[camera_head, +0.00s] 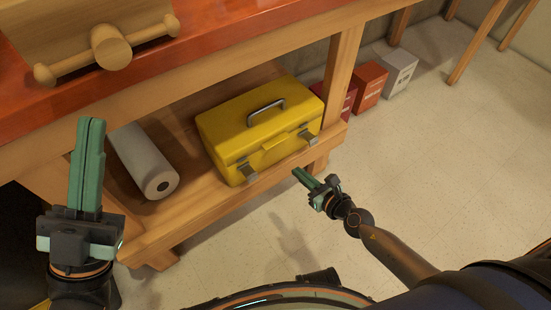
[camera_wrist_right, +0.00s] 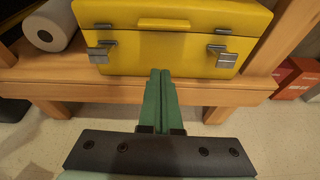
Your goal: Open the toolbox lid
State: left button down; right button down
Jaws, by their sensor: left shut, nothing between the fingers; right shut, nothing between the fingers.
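The yellow toolbox (camera_head: 236,136) stands on the lower wooden shelf of the bench. Its lid (camera_head: 230,112) is down and has a grey carrying handle (camera_head: 266,110) on top. Two grey latches sit on the front, a left one (camera_wrist_right: 101,51) and a right one (camera_wrist_right: 221,55), with a yellow lip (camera_wrist_right: 164,24) between them. My right gripper (camera_head: 297,173) is shut and empty, in front of the toolbox and apart from it in the head view. In the right wrist view its fingers (camera_wrist_right: 161,75) point at the toolbox front below the lip. My left gripper (camera_head: 91,122) is shut and empty, left of the paper roll.
A paper roll (camera_head: 142,158) lies on the shelf left of the toolbox. Red boxes (camera_head: 368,84) and a white box (camera_head: 399,69) stand on the floor behind the bench's right leg (camera_head: 342,70). The red bench top (camera_head: 225,30) overhangs the shelf. Floor in front is clear.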

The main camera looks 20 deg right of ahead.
jog(key=shift+n, duration=0.3)
jog(key=b+x, duration=0.1)
jog(key=x, duration=0.2)
jog(key=b+x, duration=0.1)
jog(key=x, duration=0.2)
jog(key=b+x, duration=0.2)
jog(key=x, duration=0.2)
jog(key=shift+s+f, duration=0.15)
jog(key=shift+f, duration=0.25)
notch_tip(320, 180, up, 4)
jog(key=p, duration=0.3)
jog(key=shift+r, duration=0.1)
